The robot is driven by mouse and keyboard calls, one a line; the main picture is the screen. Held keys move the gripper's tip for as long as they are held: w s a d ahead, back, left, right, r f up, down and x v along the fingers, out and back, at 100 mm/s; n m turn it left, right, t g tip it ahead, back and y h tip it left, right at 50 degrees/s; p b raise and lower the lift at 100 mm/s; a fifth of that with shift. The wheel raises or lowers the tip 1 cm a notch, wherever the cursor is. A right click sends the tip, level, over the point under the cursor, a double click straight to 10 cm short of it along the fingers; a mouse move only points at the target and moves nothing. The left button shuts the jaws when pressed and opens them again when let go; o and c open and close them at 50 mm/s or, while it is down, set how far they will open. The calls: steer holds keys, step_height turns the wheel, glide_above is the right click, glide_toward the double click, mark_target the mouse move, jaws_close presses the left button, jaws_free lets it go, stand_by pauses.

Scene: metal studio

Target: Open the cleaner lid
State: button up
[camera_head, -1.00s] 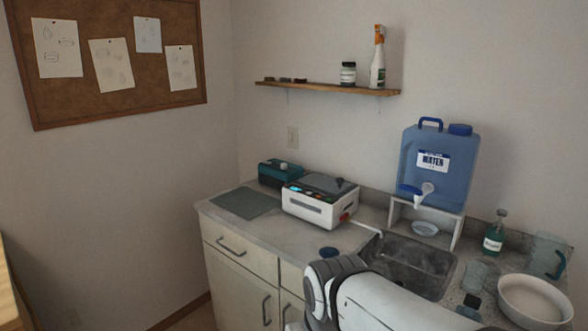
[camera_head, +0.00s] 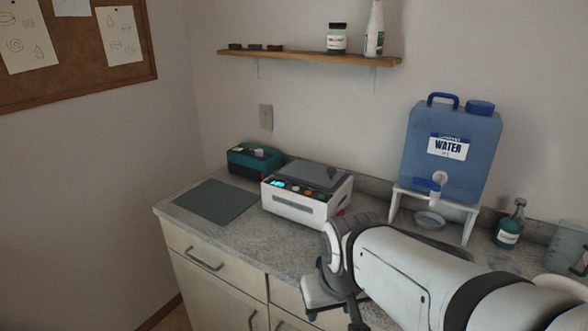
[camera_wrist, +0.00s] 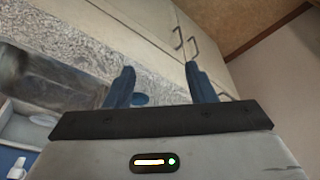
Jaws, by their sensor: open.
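The cleaner (camera_head: 292,206) is a white box with buttons and a lit display on its front panel. It stands on the counter in the head view, and its dark grey lid (camera_head: 318,174) lies shut on top. My gripper shows in the wrist view (camera_wrist: 159,70), with two blue fingers apart and nothing between them. In the head view, my arm reaches in from the right, and its wrist is in front of and to the right of the cleaner, apart from it. My fingertips are hard to make out there. The cleaner is not clearly visible in the wrist view.
A teal box (camera_head: 254,159) sits behind the cleaner, and a dark mat (camera_head: 215,201) lies to its left. A blue water jug (camera_head: 452,150) on a white stand (camera_head: 468,222) and a green bottle (camera_head: 509,229) are to the right. A shelf (camera_head: 300,57) hangs above.

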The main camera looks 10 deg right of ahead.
steer(key=w+d+m+t+h, duration=0.1)
steer(key=w+d+t, duration=0.4)
steer(key=w, duration=0.7)
steer(key=w+d+t+h, duration=0.15)
steer(key=w+d, duration=0.45)
steer(key=w, duration=0.7)
steer(key=t+y+b, duration=0.1)
steer(key=t+y, duration=0.1)
steer(key=t, duration=0.5)
glide_toward(333, 172)
steer(key=shift+w+f+n, duration=0.15)
steer(key=shift+f+n, duration=0.25)
steer(key=shift+f, duration=0.2)
steer(key=shift+w+d+t+y, duration=0.25)
steer(key=shift+w+t+y, duration=0.1)
steer(key=shift+w+t, duration=0.15)
steer(key=w+p, duration=0.1)
steer(key=w, duration=0.6)
steer(key=shift+w, duration=0.4)
steer(key=shift+c, duration=0.5)
jaws_close()
